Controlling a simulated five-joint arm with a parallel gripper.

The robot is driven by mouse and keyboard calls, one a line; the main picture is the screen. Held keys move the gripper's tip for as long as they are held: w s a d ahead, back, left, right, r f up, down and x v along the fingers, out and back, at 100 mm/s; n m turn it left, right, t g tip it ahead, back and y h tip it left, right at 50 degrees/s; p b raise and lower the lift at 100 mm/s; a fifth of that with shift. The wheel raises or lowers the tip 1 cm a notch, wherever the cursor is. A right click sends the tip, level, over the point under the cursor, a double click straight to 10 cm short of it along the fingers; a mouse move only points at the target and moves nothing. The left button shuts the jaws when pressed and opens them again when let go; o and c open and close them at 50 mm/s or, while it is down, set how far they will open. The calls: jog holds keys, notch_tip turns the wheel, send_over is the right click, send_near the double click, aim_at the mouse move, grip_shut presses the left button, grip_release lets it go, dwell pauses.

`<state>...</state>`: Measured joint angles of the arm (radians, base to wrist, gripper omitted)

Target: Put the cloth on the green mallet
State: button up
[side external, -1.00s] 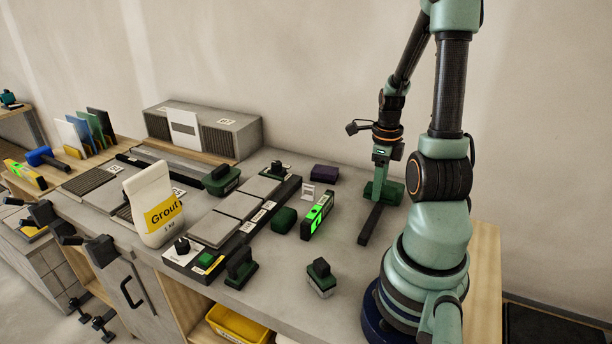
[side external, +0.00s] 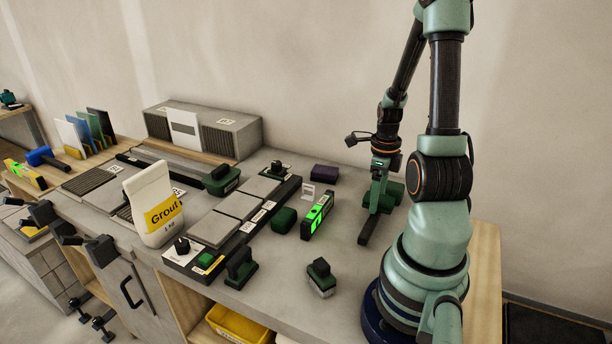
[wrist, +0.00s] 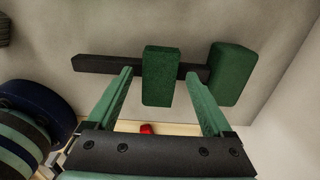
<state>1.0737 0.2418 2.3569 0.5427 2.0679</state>
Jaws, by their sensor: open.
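The green mallet lies on the grey bench near my base, its black handle (side external: 367,230) toward the front. In the wrist view its green head (wrist: 231,74) is at the right and the handle (wrist: 95,63) runs left. A green, soft-looking block (wrist: 157,75), which appears to be the folded cloth, lies across the handle in the wrist view. My gripper (wrist: 158,74) is open above it, one finger on each side, with gaps visible. In the side view my gripper (side external: 377,205) hides the block and part of the mallet.
A black-handled block (side external: 321,280) stands at the front. The grout bag (side external: 155,207) and tiles (side external: 240,205) are farther left.

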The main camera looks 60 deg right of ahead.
notch_tip(320, 180, up, 12)
jog(key=w+a+r+n+t+h, duration=0.15)
jog(key=w+a+r+n, duration=0.35)
jog(key=w+a+n, duration=0.95)
jog(key=a+r+n+t+y, duration=0.1)
jog(key=a+r+n+t, duration=0.2)
jog(key=a+n, duration=0.9)
jog(key=n+t, duration=0.1)
jog(key=n, duration=0.8)
jog(key=shift+s, duration=0.2)
